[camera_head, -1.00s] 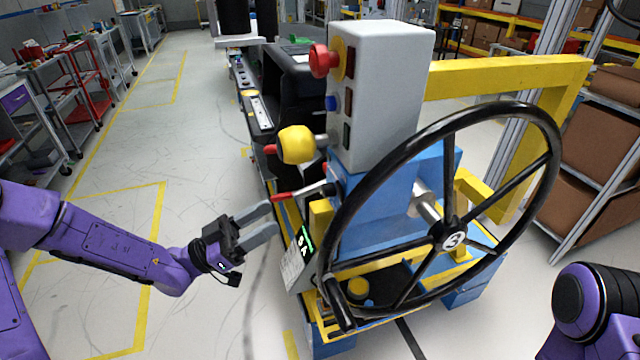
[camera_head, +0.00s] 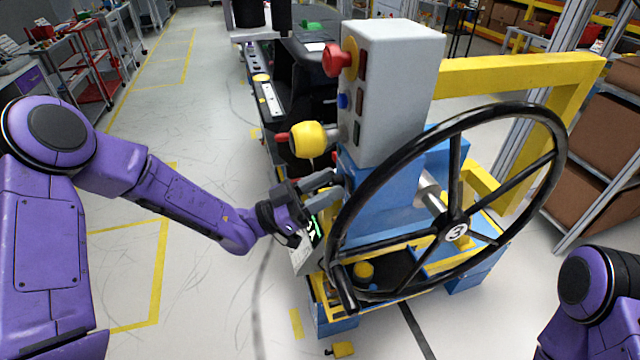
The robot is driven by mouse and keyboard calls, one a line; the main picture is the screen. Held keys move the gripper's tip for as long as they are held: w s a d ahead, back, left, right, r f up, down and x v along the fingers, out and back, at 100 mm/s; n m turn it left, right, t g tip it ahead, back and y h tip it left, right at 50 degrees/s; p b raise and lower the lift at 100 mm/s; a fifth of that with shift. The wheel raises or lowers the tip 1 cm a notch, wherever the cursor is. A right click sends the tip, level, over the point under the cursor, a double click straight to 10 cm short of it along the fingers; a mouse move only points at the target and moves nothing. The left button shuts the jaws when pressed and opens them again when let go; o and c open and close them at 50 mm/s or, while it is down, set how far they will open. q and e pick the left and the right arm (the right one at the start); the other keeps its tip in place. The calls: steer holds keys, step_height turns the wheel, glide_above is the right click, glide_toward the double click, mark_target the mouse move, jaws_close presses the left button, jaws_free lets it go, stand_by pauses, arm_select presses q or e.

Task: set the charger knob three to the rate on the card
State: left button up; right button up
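A large black handwheel (camera_head: 552,142) has a white 3 on its hub. It is mounted on a blue and yellow stand (camera_head: 378,216). A tilted pale card (camera_head: 303,257) with a lit green figure sits left of the wheel; my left gripper partly covers it, and I cannot read it. My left gripper (camera_head: 336,187) reaches in from the left, beside the blue column and just left of the wheel rim. Its two fingers look apart; whether anything is between them is unclear. My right gripper is out of view; only a purple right arm link shows.
A grey control box (camera_head: 397,95) with a red button (camera_head: 337,60) tops the stand. A yellow knob (camera_head: 307,139) sticks out left. A yellow frame (camera_head: 520,75) and shelves stand right. A small yellow object (camera_head: 343,349) lies on the floor. Floor at left is clear.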

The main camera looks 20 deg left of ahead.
arm_select(q)
jaws_close()
steer(key=shift+s+a+r, duration=0.1)
steer(key=shift+a, duration=0.05)
steer(key=shift+n+t+y, duration=0.3)
steer(key=shift+n+t, duration=0.2)
steer(key=shift+n, duration=0.7)
steer(key=n+t+y, duration=0.1)
steer(key=n, duration=0.2)
steer(key=shift+s+n+y, duration=0.1)
steer(key=shift+n+y, duration=0.2)
steer(key=shift+s+r+n+t+y+p, duration=0.1)
steer(key=shift+n+t+y+p, duration=0.5)
steer(key=shift+n, duration=0.95)
steer(key=shift+r+n+t+y+p, duration=0.1)
steer(key=shift+n+t+y+p, duration=0.45)
steer(key=shift+n, duration=1)
steer(key=shift+g+y, duration=0.25)
steer(key=shift+g, duration=0.1)
